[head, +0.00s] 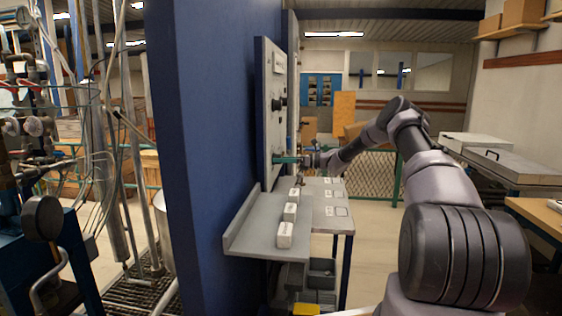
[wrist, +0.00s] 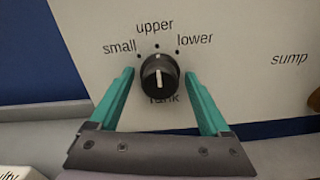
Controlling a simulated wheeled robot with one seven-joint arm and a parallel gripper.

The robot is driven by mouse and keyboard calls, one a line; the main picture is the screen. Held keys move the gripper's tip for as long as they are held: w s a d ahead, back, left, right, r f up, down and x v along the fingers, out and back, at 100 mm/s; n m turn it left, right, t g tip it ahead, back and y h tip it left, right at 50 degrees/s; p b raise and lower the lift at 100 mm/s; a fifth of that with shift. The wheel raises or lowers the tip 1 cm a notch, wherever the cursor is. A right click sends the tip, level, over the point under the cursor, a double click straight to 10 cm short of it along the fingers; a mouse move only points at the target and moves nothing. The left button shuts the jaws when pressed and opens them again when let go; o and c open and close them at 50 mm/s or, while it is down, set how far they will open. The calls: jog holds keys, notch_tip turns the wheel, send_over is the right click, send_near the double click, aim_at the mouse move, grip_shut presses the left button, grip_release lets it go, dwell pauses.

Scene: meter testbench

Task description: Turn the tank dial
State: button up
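The tank dial (wrist: 160,75) is a round black knob with a white pointer line, on a pale panel (wrist: 240,80) in the wrist view. Labels "small", "upper" and "lower" with dots stand around its upper side, and the word below it is partly covered by the knob. The pointer line runs close to vertical. My gripper (wrist: 160,82) has green fingers, one on each side of the dial, with visible gaps. It is open and holds nothing. In the head view my gripper (head: 296,160) is at the panel's lower part; the dial is hard to make out there.
A grey shelf (head: 250,238) with several small white blocks (head: 285,234) lies below the panel. A blue wall (head: 215,130) stands to the left. A second dark knob (wrist: 315,99) shows at the wrist view's right edge, near the label "sump".

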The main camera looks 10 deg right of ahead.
grip_shut()
jog(key=shift+n, duration=0.4)
jog(key=n, duration=0.3)
jog(key=shift+n, duration=2.5)
jog(key=shift+o, duration=0.7)
grip_release()
